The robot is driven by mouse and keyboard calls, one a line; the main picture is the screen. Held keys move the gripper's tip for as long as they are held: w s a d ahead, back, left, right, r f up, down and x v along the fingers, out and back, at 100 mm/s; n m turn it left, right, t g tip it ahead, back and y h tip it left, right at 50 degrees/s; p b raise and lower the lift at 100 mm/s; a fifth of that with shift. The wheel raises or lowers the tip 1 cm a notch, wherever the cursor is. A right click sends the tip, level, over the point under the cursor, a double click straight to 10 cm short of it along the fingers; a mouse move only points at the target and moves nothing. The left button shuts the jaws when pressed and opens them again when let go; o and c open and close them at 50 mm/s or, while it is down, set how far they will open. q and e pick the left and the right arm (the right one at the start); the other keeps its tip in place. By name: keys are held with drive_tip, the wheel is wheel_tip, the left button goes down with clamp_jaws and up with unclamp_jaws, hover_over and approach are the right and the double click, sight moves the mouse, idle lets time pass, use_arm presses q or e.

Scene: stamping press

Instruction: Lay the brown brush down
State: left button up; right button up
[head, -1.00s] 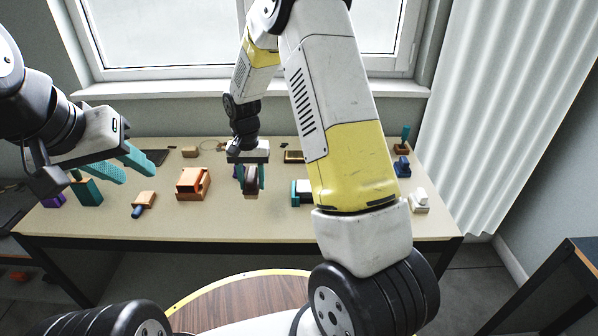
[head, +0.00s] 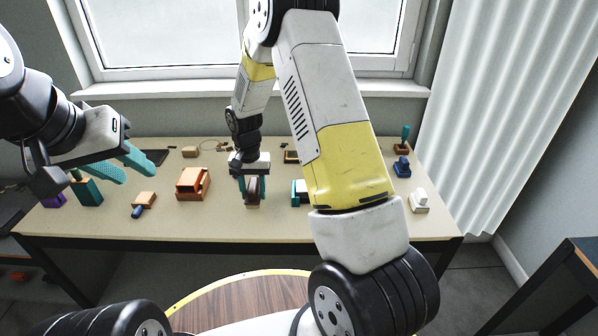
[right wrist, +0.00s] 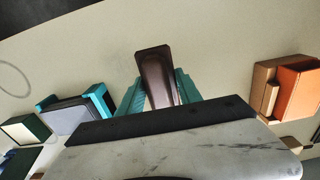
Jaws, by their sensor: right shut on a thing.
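The brown brush (head: 253,187) is between the teal fingers of my right gripper (head: 251,190), over the middle of the table. Its dark brown body is upright, with a lighter tan part at the bottom. I cannot tell whether that tan part touches the tabletop. In the right wrist view the brush (right wrist: 156,72) sits between the two fingers (right wrist: 158,92), which are shut on it. My left gripper (head: 136,166) hangs above the left part of the table, empty, with its teal fingers apart.
An orange-brown holder (head: 192,184) and a blue-handled brush (head: 143,203) are left of the brown brush. A teal-sided grey piece (head: 299,192) is close on its right. A blue piece (head: 402,167) and a white piece (head: 419,201) stand farther right. The table's (head: 225,222) front strip is clear.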

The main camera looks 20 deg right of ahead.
sight(253, 184)
drive_tip(key=shift+f, duration=1.65)
drive_tip(key=o, duration=1.4)
wheel_tip(253, 184, up, 8)
drive_tip(key=shift+f, duration=0.15)
